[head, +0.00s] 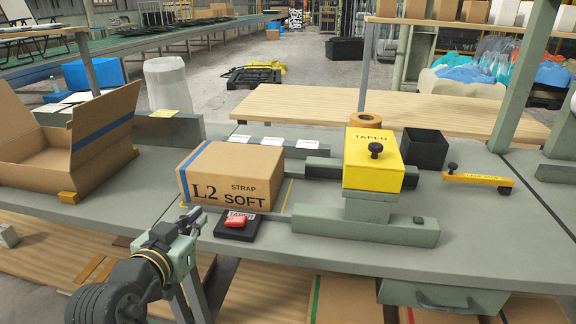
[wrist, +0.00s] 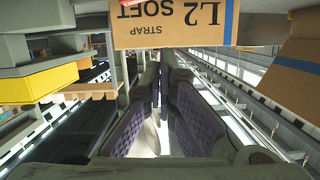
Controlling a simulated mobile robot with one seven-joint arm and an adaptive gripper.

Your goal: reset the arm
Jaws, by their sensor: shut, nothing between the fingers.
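My gripper (head: 188,216) is in the lower left of the head view, at the front edge of the grey workbench (head: 262,262). Its fingers are shut and empty. In the wrist view the two fingers (wrist: 163,72) with purple pads come together near the middle. A closed cardboard box (head: 232,175) marked "L2 STRAP SOFT" stands on the bench just beyond the gripper. The box also shows upside down at the top of the wrist view (wrist: 172,28). The gripper looks apart from the box.
A red button on a black base (head: 237,224) lies right of the gripper. The yellow taper (head: 373,160) stands right of the box on a grey rail. An open carton (head: 50,150) is at the left. A black bin (head: 425,150) and yellow handle (head: 478,180) are at the right.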

